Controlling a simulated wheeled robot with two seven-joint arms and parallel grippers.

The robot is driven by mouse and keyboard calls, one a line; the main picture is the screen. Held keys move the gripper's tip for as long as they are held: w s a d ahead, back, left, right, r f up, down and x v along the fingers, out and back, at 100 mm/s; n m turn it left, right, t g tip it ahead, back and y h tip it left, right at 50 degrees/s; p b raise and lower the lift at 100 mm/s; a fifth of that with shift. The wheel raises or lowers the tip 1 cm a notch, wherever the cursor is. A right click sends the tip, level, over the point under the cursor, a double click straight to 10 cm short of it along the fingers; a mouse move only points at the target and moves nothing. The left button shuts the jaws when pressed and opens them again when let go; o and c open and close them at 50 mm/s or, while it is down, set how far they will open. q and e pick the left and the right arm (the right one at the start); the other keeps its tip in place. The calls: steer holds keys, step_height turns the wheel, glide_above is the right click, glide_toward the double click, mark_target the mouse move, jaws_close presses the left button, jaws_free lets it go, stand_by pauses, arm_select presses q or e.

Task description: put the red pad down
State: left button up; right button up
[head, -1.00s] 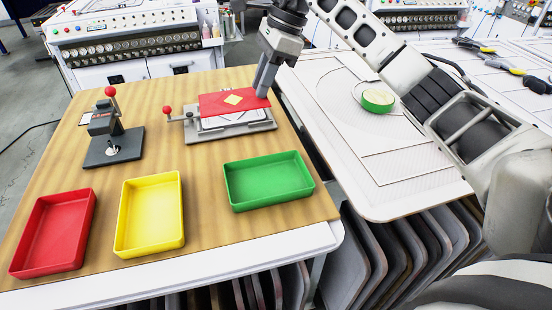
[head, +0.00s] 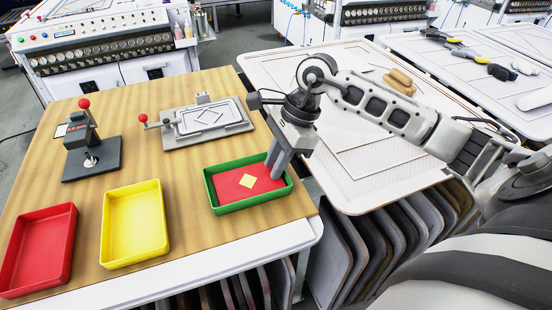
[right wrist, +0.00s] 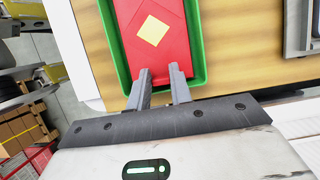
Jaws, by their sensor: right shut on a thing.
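The red pad (head: 236,187), flat with a yellow diamond on it, is inside the green tray (head: 211,201) in the head view. It also shows within the green tray's walls in the right wrist view (right wrist: 157,58). My right gripper (head: 276,171) reaches down at the tray's right end and is shut on the pad's near edge; in the right wrist view its fingertips (right wrist: 160,72) meet that edge. I cannot tell whether the pad touches the tray floor. My left gripper is not in view.
A yellow tray (head: 135,222) and a red tray (head: 40,245) stand to the left on the wooden table. A clamp fixture (head: 205,122) with a diamond outline and a red-knobbed press (head: 90,150) stand behind. A white platen (head: 345,170) lies right.

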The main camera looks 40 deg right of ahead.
steer(key=shift+f, duration=0.25)
steer(key=shift+f, duration=0.1)
steer(key=o, duration=0.9)
